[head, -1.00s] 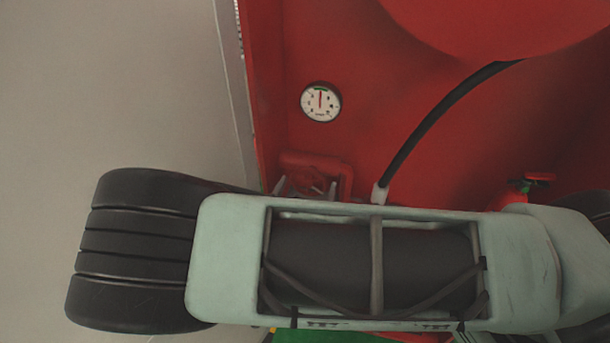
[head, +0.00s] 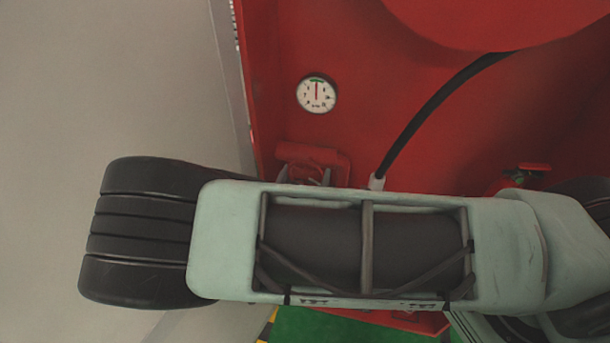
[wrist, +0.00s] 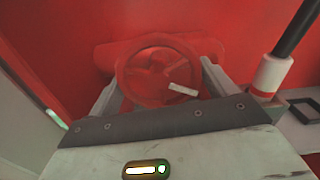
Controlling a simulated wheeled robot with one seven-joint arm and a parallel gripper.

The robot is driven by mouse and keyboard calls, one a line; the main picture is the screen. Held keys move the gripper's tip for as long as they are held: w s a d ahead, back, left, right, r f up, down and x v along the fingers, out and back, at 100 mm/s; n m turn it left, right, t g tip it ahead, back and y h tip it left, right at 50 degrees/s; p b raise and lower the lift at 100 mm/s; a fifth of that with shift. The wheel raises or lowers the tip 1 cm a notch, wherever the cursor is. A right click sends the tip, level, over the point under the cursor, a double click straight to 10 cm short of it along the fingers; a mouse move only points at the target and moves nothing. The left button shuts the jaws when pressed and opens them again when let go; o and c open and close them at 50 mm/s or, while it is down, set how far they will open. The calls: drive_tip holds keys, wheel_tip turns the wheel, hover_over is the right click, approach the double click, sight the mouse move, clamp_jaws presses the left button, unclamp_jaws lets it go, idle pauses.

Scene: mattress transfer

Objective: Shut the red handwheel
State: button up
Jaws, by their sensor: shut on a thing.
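The red handwheel (wrist: 150,62) is a spoked ring on a red mount in the wrist view, with a pale bar on its right side. My gripper (wrist: 161,76) has one finger on each side of the wheel's rim and is shut on it. In the head view the handwheel (head: 306,170) shows only in part, above my pale arm, with the fingertips beside it. The arm hides the rest of the wheel and most of my gripper there.
A round dial gauge (head: 317,94) sits on the red panel (head: 290,50) above the wheel. A black hose (head: 430,112) with a white end runs to the right of it. A small red valve (head: 533,168) is further right. A grey wall (head: 110,80) is at left.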

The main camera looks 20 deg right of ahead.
drive_tip(key=n+p, duration=0.1)
drive_tip(key=n, duration=0.2)
drive_tip(key=shift+d+r, duration=0.1)
drive_tip(key=n+p, duration=0.1)
drive_tip(key=n, duration=0.3)
drive_tip(key=shift+s, duration=0.1)
drive_tip(key=n+p, duration=0.1)
drive_tip(key=n, duration=0.5)
drive_tip(key=shift+d+r, duration=0.1)
drive_tip(key=shift+r, duration=0.05)
drive_tip(key=n, duration=0.5)
drive_tip(key=shift+r+n+p, duration=0.1)
drive_tip(key=shift+n+p, duration=0.25)
drive_tip(key=shift+n, duration=2.35)
drive_tip(key=o, duration=0.9)
drive_tip(key=shift+r, duration=0.1)
drive_tip(key=shift+c, duration=0.2)
drive_tip(key=shift+s, duration=0.15)
